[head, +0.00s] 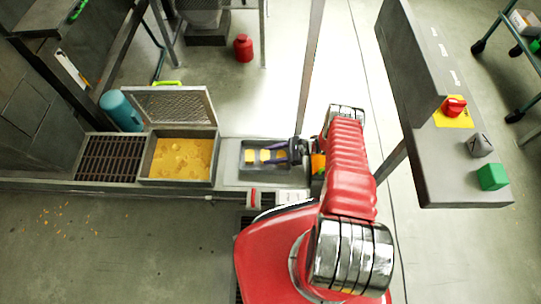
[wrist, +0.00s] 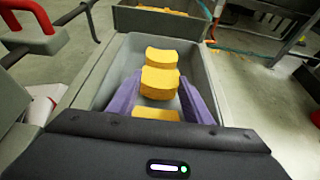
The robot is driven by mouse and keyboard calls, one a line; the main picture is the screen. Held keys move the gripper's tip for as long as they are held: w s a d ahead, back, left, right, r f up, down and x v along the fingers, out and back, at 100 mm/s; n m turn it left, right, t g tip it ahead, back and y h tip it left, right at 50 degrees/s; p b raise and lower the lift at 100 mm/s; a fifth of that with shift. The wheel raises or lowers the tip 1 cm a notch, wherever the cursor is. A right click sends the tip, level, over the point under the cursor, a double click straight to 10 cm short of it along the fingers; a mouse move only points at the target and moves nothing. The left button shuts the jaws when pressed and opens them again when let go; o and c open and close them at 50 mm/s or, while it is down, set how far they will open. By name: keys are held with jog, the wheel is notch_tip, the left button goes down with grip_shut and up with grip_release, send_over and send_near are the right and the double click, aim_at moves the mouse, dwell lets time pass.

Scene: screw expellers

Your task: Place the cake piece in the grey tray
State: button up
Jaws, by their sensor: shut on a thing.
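The grey tray (head: 246,172) sits right of the bin of yellow material in the head view. It fills the middle of the wrist view, where its left wall (wrist: 104,82) shows. Several curved yellow cake pieces are in or over it. My gripper (head: 268,156) reaches into the tray from the right. Its purple fingers (wrist: 160,88) are shut on one cake piece (wrist: 160,83). Another cake piece (wrist: 162,57) lies just beyond, and a third (wrist: 156,114) shows near the palm, partly hidden. I cannot tell whether the held piece touches the tray floor.
A bin of yellow material (head: 180,160) with a raised mesh lid (head: 170,106) stands left of the tray. A slatted grate (head: 110,157) lies farther left. A control panel (head: 455,150) with a red knob and green button stands at right.

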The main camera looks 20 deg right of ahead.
jog(key=shift+f, duration=0.25)
jog(key=o, duration=1.1)
jog(key=shift+c, duration=0.2)
